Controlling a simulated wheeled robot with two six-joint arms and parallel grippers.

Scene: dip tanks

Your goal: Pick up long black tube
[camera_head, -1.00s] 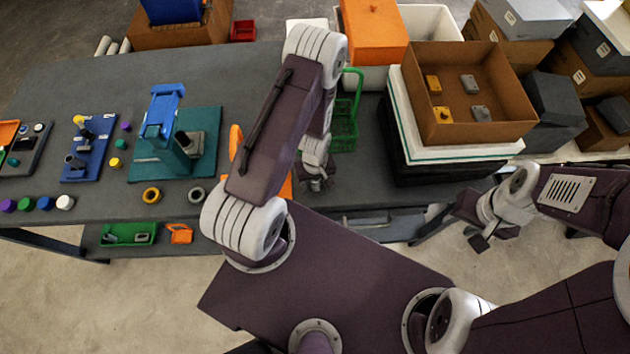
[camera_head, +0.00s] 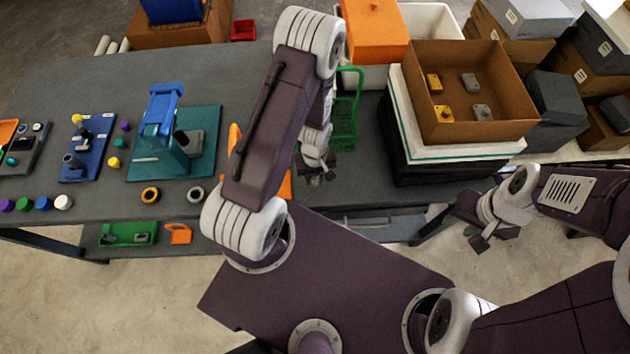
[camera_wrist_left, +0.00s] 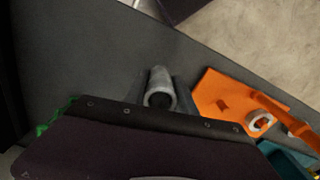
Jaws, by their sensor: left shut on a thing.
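My left gripper (camera_head: 317,173) is over the table near its front edge, to the right of the orange fixture, and partly hidden by my arm. In the left wrist view a grey, hollow, round-ended tube (camera_wrist_left: 160,86) shows between the fingers (camera_wrist_left: 160,100), which are shut on it. It looks dark inside its end. The rest of the tube is hidden by the gripper body, so its length cannot be told. My right gripper (camera_head: 480,243) hangs in front of the table at the right, over the floor. Its fingers are too small to judge.
An orange fixture (camera_wrist_left: 225,103) with a metal ring lies beside the gripper. A green basket (camera_head: 344,130) stands behind it. A teal board (camera_head: 208,150) with a blue device is left. An open brown box (camera_head: 440,128) is right. Bare table (camera_head: 365,190) lies between.

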